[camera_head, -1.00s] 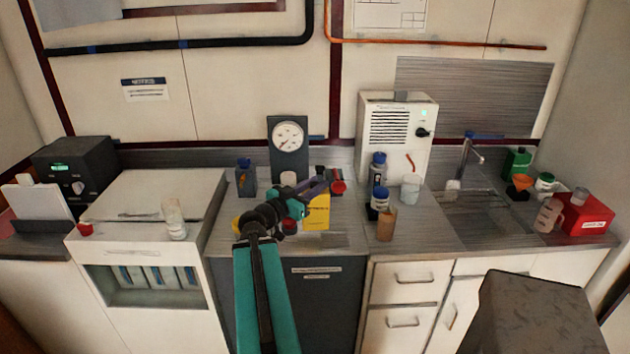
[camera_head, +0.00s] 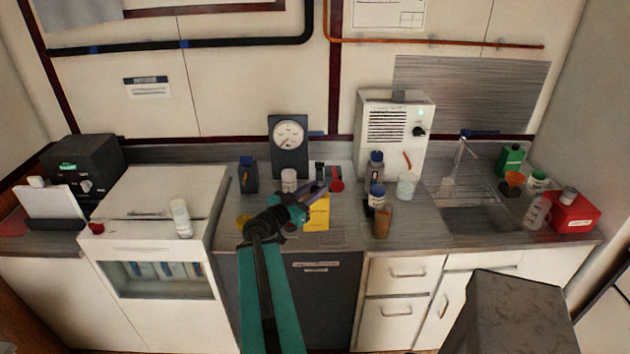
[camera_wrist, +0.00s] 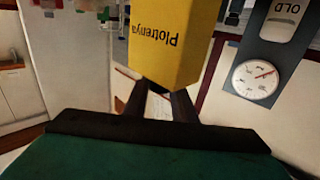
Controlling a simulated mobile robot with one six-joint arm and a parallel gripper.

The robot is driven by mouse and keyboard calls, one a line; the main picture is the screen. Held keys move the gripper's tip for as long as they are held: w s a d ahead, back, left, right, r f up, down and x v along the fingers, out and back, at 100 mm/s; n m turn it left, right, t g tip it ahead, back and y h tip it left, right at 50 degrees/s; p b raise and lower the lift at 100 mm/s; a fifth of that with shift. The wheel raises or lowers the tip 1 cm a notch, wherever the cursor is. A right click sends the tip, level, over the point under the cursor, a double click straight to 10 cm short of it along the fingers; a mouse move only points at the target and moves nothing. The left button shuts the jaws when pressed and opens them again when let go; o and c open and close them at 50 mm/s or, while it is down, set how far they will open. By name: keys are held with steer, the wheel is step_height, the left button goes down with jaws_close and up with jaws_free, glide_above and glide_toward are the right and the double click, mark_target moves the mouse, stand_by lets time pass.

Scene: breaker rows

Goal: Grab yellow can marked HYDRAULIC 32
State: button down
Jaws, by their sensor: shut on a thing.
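A yellow box-shaped can (camera_head: 317,213) is at the middle of the counter in the head view. In the wrist view it fills the top centre (camera_wrist: 172,45); its dark lettering appears upside down and looks like "Plotrenya". I cannot read HYDRAULIC 32 on it. My gripper (camera_head: 318,190) reaches it from the left at its upper part. In the wrist view the dark fingers (camera_wrist: 158,103) are at the can's near end, shut on it. The exact contact is partly hidden. Another small yellow thing (camera_head: 243,220) shows beside my arm, partly covered.
A gauge panel (camera_head: 289,140) stands behind the can, with a dark blue-capped bottle (camera_head: 248,178) to its left. A white jar (camera_head: 289,180) and red item (camera_head: 337,185) are close by. Bottles and a brown cup (camera_head: 382,222) stand right. Free counter lies between can and cup.

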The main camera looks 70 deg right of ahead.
steer(key=shift+s+a+r+p, duration=0.2)
steer(key=shift+a+p, duration=0.25)
steer(key=shift+p, duration=1.3)
steer(key=shift+f, duration=0.1)
